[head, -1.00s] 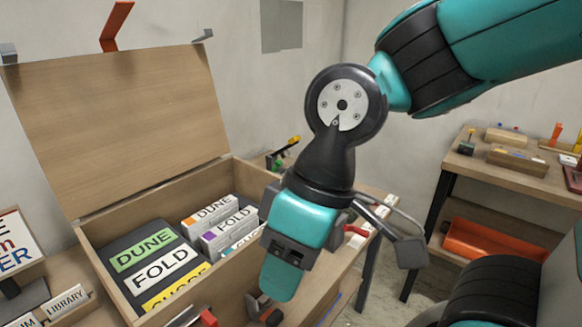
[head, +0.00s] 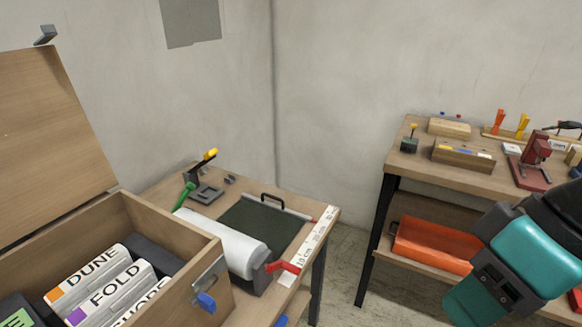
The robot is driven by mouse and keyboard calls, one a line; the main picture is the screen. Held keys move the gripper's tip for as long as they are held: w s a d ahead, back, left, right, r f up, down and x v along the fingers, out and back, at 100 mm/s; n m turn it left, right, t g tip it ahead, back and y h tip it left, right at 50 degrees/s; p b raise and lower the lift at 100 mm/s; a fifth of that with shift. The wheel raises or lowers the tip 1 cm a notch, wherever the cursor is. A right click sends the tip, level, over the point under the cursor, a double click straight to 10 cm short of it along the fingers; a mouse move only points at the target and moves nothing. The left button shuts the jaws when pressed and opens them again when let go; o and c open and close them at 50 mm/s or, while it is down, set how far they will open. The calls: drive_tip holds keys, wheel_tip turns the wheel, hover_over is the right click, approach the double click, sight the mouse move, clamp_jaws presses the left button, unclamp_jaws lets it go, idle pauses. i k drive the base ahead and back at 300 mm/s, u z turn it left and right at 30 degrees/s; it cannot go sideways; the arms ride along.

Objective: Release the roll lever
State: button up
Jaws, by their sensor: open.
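A white roll (head: 222,242) lies along a dispenser on the wooden bench, left of centre in the head view. A red lever (head: 283,267) sticks out to the right at the roll's near end, beside a dark end block (head: 257,278). A green handle (head: 184,195) is at the far end. My gripper (head: 482,292) is at the lower right, well to the right of the red lever and apart from it. Nothing shows held in it. Its fingertips are not clearly seen.
A dark mat (head: 262,228) lies beside the roll. A second bench (head: 440,182) at the right holds tools, with an orange bin (head: 432,245) on its shelf. Floor shows between the benches.

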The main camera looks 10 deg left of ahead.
sight(189, 187)
drive_tip(key=z, duration=0.45)
drive_tip(key=i, duration=1.2)
drive_tip(key=u, duration=2.25)
